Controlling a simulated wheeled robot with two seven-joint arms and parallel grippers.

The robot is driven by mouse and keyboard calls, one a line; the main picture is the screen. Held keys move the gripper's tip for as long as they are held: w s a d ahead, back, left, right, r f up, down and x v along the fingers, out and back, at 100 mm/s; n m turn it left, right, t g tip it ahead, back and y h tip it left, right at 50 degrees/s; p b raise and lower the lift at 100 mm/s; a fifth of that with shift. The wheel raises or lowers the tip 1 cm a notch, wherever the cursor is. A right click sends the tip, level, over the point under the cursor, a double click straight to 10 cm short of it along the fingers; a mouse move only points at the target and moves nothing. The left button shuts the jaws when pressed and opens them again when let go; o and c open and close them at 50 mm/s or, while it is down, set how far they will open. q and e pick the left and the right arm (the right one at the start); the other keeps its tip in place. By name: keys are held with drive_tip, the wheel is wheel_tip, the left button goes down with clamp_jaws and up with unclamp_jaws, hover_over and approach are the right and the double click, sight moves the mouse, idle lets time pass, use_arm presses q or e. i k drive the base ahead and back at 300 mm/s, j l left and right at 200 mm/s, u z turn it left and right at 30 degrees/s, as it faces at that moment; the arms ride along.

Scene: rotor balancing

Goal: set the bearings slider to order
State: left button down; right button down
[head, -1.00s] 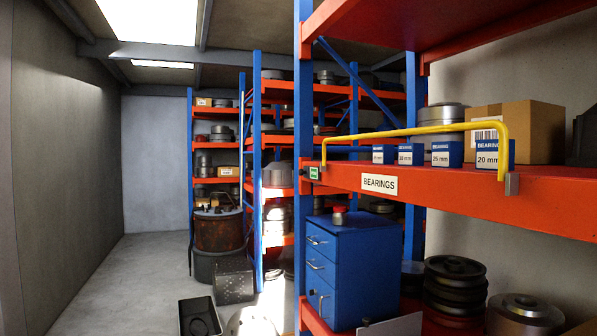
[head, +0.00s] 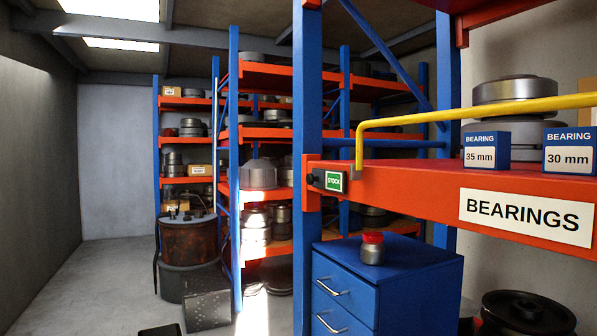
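The bearings slider (head: 330,181) is a small dark block on the left end of the orange shelf beam, beside the blue upright. Its green and white face appears to read "STOCK". A white "BEARINGS" label (head: 526,217) is on the same beam to its right. On the shelf above stand blue bearing boxes, one marked 35 mm (head: 487,150) and one marked 30 mm (head: 569,151). Neither of my grippers is in view.
A yellow rail (head: 470,113) runs along the shelf front above the beam. A blue drawer cabinet (head: 400,280) stands below, with a red-topped metal jar (head: 372,249) on it. A dark drum (head: 188,248) stands further back. The grey floor (head: 105,270) at left is mostly clear.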

sight(316, 178)
drive_tip(key=i+j+z, duration=0.1)
drive_tip(key=i+j, duration=0.25)
drive_tip(key=i, duration=0.2)
drive_tip(key=i+j+z, duration=0.1)
drive_tip(key=i+j, duration=0.35)
drive_tip(key=i, duration=0.1)
